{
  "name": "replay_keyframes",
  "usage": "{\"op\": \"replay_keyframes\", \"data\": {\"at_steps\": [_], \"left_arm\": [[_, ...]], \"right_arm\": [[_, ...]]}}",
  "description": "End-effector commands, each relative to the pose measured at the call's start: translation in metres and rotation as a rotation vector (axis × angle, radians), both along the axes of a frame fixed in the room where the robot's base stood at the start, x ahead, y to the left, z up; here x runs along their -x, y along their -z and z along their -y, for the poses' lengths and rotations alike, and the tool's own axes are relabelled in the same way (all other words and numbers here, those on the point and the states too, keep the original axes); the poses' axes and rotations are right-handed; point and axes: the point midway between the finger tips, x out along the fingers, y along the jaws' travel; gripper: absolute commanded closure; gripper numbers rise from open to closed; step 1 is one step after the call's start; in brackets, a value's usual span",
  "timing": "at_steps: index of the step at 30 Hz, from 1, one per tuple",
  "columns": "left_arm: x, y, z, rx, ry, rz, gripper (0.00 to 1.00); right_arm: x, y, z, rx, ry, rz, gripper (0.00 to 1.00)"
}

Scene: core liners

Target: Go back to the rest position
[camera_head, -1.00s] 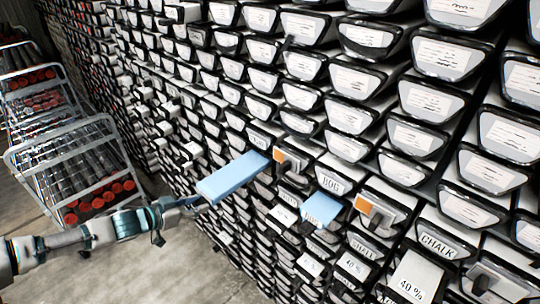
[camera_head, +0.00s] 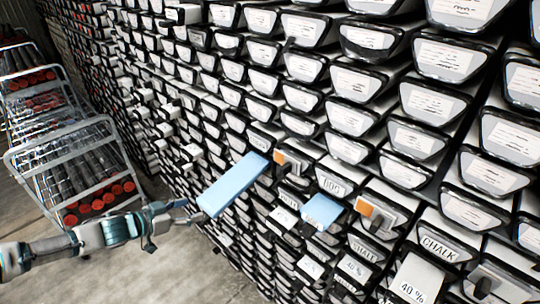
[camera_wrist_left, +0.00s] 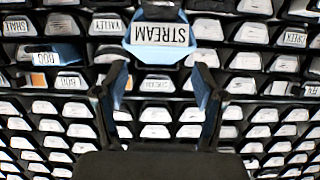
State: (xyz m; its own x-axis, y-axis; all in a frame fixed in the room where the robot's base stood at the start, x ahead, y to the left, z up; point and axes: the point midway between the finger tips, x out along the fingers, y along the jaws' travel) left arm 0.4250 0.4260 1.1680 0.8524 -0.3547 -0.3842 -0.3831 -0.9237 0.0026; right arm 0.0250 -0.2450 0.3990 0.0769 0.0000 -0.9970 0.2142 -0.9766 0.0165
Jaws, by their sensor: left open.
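My left gripper (camera_head: 192,211) is open and empty, just off the near end of a pale blue liner (camera_head: 232,184) that sticks far out of the wall of bins. In the left wrist view my left gripper's two dark fingers (camera_wrist_left: 163,90) stand well apart. My right gripper is not in view.
The wall of labelled black-rimmed bins (camera_head: 350,120) fills the right. A second blue liner (camera_head: 322,211) and orange-marked blocks (camera_head: 375,209) stick out of it. Metal carts (camera_head: 90,165) holding red-ended cores stand at left. Bare floor (camera_head: 190,270) shows below my left arm.

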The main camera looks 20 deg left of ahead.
Motion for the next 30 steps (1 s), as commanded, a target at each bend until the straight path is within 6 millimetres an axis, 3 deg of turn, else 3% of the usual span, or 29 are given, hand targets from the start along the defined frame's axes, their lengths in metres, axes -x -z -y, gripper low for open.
{"op": "replay_keyframes", "data": {"at_steps": [9,17,20,23,27,30], "left_arm": [[0.059,-0.027,-0.026,-0.006,-0.004,0.001,0.30],[0.083,-0.034,-0.035,-0.001,0.004,-0.004,0.30],[0.076,-0.011,-0.023,-0.012,0.041,-0.036,0.30],[0.062,0.038,0.007,-0.044,0.120,-0.095,0.30],[0.049,0.121,0.071,-0.113,0.258,-0.160,0.30],[0.048,0.167,0.118,-0.155,0.330,-0.167,0.30]], "right_arm": [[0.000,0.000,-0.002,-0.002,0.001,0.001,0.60],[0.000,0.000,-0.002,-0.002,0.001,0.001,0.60],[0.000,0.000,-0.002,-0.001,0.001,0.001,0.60],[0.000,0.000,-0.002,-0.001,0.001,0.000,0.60],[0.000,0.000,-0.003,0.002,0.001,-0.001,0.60],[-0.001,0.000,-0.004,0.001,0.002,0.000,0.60]]}}
